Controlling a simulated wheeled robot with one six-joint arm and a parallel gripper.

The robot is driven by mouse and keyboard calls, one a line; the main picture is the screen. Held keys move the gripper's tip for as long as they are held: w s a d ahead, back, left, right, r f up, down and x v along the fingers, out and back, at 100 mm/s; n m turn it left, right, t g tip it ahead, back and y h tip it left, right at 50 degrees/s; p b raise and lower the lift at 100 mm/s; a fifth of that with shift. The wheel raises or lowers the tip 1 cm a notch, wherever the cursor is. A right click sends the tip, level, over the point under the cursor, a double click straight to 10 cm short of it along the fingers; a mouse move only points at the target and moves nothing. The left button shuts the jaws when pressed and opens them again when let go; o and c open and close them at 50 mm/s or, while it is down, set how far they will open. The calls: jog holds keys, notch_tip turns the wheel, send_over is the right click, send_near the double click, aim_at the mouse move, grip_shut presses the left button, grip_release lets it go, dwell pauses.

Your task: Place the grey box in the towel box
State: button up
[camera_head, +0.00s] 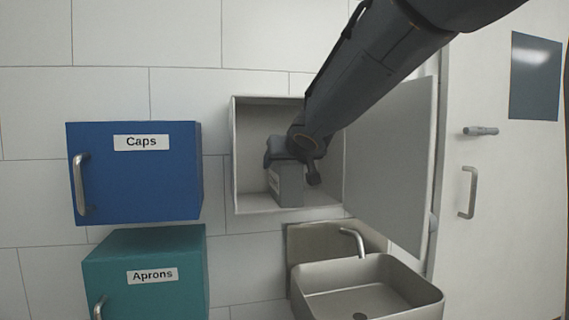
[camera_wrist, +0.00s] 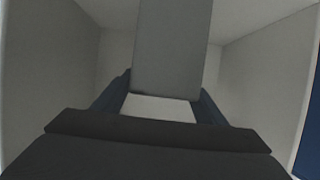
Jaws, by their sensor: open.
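The grey box (camera_head: 287,186) stands upright inside an open white wall cabinet (camera_head: 236,170), near its floor. No label shows on the cabinet in the head view, so I cannot read whether it is the towel box. My gripper (camera_head: 293,162) reaches into the cabinet at the grey box. In the wrist view my gripper (camera_wrist: 162,95) is open, with a dark finger on each side of the grey box (camera_wrist: 172,50). Whether the fingers touch the box cannot be told. The arm hides part of the cabinet's upper right.
The cabinet's door (camera_head: 390,150) is swung open to the right. A steel sink (camera_head: 365,295) with a tap (camera_head: 352,238) is below. A blue Caps box (camera_head: 135,180) and a teal Aprons box (camera_head: 150,255) are at the left. A door with a handle (camera_head: 467,192) is at the right.

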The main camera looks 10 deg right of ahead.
notch_tip(320, 180, up, 5)
jog(key=p, duration=0.5)
send_over(299, 194)
jog(key=s+a, duration=0.2)
jog(key=s, duration=0.1)
jog(key=shift+s+d+f, duration=0.1)
jog(key=shift+s+d, duration=0.05)
jog(key=f, duration=0.3)
jog(key=s+d+f+g, duration=0.1)
jog(key=f, duration=0.1)
jog(key=f+g, duration=0.1)
jog(key=f, duration=0.2)
jog(key=shift+s+d+f+h, duration=0.25)
jog(key=shift+s+f+h, duration=0.05)
jog(key=shift+h, duration=0.1)
jog(key=s+f+g, duration=0.5)
jog(key=s+f, duration=0.6)
jog(key=f, duration=0.3)
jog(key=s+a+f+g, duration=0.1)
jog(key=s+f+g, duration=0.5)
jog(key=s+f, duration=0.6)
jog(key=shift+f+y, duration=0.4)
jog(key=shift+f, duration=0.55)
